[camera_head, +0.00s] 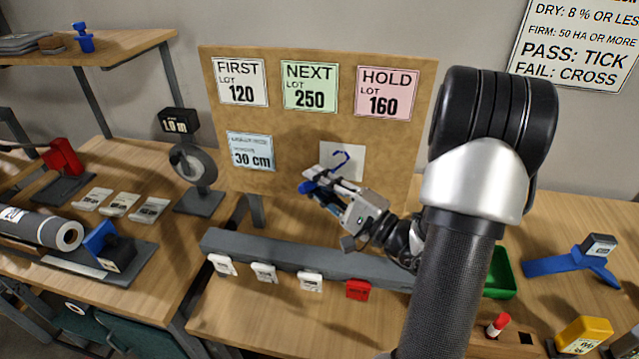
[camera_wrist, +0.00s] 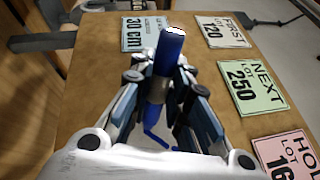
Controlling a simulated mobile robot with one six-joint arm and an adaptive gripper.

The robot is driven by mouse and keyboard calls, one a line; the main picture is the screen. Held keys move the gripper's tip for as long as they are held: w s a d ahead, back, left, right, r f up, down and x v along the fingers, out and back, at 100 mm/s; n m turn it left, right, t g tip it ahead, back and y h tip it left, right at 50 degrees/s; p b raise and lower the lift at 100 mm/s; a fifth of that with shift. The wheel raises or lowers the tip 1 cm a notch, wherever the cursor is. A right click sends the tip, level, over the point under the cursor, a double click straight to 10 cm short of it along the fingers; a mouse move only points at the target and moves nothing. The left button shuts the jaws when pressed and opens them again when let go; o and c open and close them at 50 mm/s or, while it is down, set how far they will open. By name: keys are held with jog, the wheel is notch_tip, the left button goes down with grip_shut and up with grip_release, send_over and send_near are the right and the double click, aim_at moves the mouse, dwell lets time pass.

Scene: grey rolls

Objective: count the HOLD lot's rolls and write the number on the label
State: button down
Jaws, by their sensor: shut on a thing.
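My gripper (camera_head: 322,184) is shut on a blue marker (camera_wrist: 170,50) in front of the brown board (camera_head: 290,130). The marker also shows in the head view (camera_head: 307,187). A white label (camera_head: 355,163) is on the board, partly hidden by my gripper. It bears a curved blue stroke (camera_head: 342,157), whose lower part is hidden. A blue stroke also shows below the marker in the wrist view (camera_wrist: 155,138). Whether the tip touches the label is unclear. The pink HOLD LOT 160 card (camera_head: 387,93) is above right. A grey roll (camera_head: 40,228) lies at left; its lot is not readable.
The FIRST LOT 120 card (camera_head: 240,82), NEXT LOT 250 card (camera_head: 309,86) and 30 cm card (camera_head: 250,151) are on the board. A grey rail (camera_head: 290,252) with white tags and a red tag (camera_head: 357,289) runs below. A green tray (camera_head: 500,275) is partly behind my arm.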

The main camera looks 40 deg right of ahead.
jog(key=shift+w+a+f, duration=0.2)
jog(key=shift+w+f, duration=0.05)
jog(key=shift+f, duration=0.05)
jog(key=shift+s+a, duration=0.2)
dwell(0.6)
jog(key=shift+w+d, duration=0.15)
jog(key=shift+d, duration=0.05)
dwell(1.9)
jog(key=shift+s+d, duration=1.2)
jog(key=shift+s, duration=0.15)
dwell(1.3)
dwell(0.3)
jog(key=shift+s+a, duration=1)
jog(key=shift+a, duration=0.15)
jog(key=s+a+p, duration=0.2)
jog(key=p, duration=0.2)
jog(key=s+a+p, duration=0.2)
jog(key=p, duration=0.2)
jog(key=shift+a+p, duration=0.25)
jog(key=shift+p, duration=0.15)
